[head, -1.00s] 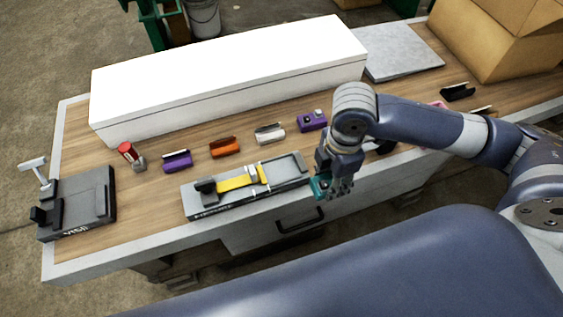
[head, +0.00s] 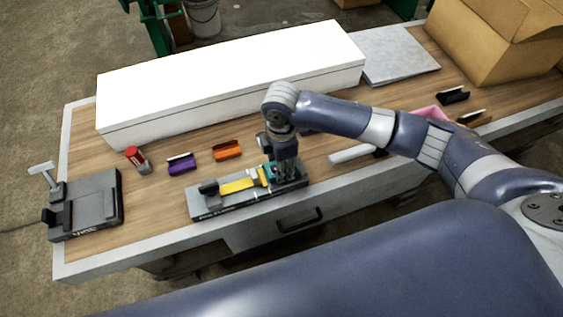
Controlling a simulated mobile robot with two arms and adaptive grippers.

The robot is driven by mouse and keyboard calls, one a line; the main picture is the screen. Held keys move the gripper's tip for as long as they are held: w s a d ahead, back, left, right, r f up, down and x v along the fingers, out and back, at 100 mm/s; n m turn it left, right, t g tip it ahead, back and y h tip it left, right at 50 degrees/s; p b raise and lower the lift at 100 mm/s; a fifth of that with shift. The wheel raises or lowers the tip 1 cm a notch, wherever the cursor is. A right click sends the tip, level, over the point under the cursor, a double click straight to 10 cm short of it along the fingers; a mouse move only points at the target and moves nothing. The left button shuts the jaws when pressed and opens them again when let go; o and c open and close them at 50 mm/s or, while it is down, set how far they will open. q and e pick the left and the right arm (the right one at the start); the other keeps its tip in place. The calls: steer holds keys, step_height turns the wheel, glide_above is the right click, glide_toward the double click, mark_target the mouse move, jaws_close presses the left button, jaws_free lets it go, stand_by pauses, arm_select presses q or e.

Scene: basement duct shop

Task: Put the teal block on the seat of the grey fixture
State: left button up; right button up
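The grey fixture (head: 235,204) lies along the front of the bench, with a yellow strip (head: 238,186) and a dark clamp (head: 208,188) on its left part. My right gripper (head: 284,178) points down over the fixture's right part. It is shut on the teal block (head: 271,171), which shows at the left side of the fingers, just right of the yellow strip. The fingers hide most of the block and much of the fixture's right end. I cannot tell whether the block touches the fixture. My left gripper is not in view.
A dark fixture (head: 100,205) with a T-handle stands at the left end. Purple (head: 182,165) and orange (head: 227,151) pieces and a red-topped item (head: 134,156) lie behind the grey fixture. A long white box (head: 230,85) fills the back. A cardboard box (head: 500,45) stands at right.

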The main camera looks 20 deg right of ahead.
steer(key=shift+f, duration=0.3)
steer(key=shift+f, duration=0.15)
steer(key=o, duration=1.3)
steer(key=shift+o, duration=0.2)
step_height(320, 180, up, 12)
steer(key=b, duration=0.2)
